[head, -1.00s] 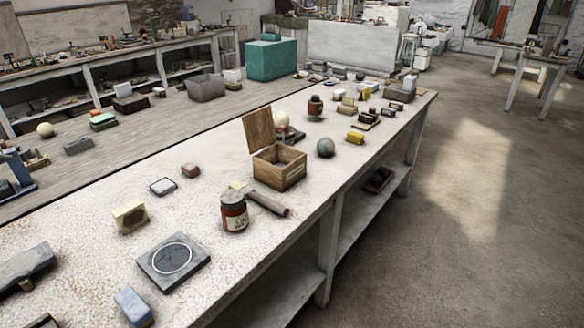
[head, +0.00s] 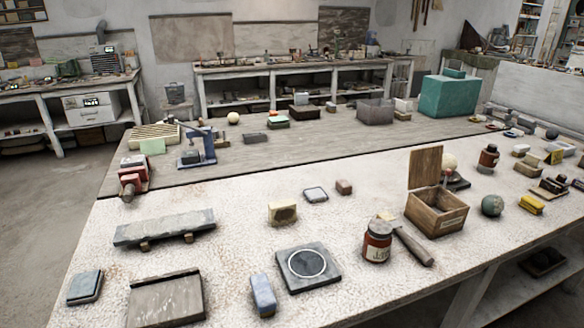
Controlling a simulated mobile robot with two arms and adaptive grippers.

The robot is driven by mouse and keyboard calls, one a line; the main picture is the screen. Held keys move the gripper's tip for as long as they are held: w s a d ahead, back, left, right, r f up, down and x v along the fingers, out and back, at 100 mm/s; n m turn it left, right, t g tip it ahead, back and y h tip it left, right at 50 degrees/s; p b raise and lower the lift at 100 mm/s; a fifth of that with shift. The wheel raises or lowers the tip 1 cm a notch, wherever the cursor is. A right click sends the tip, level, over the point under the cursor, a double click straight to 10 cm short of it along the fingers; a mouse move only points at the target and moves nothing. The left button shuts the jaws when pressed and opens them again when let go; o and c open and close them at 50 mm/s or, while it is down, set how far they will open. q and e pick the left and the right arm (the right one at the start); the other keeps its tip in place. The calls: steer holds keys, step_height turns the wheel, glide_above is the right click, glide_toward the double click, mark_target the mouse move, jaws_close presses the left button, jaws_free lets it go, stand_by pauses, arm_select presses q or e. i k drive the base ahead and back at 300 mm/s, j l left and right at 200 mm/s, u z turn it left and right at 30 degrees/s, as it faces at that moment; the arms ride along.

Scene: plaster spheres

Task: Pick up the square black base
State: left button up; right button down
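The square black base (head: 324,281) lies flat on the near part of the speckled white bench. It is a dark slab with a pale ring marked on its top face. A dark base with a pale sphere (head: 448,161) on it stands farther back, partly hidden behind the open wooden box (head: 437,212). Neither of my grippers shows in the head view.
Close around the slab are a blue block (head: 263,294), a brown jar (head: 377,242), a yellowish block (head: 282,213) and a hammer (head: 411,243). A wooden board (head: 165,301) and a long grey stone (head: 165,228) lie to the left.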

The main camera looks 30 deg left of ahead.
mark_target(189, 157)
steer(key=u, duration=1.6)
steer(key=j, duration=0.6)
steer(key=k+j+z, duration=0.1)
steer(key=j, duration=0.5)
steer(key=k+j, duration=0.1)
steer(key=j, duration=0.5)
steer(key=i+j+z, duration=0.1)
steer(key=j, duration=0.4)
steer(key=i+j+z, duration=0.1)
steer(key=j, duration=0.35)
steer(key=i+j, duration=0.15)
steer(key=j, duration=0.35)
steer(key=i+j+z, duration=0.15)
steer(key=j, duration=0.35)
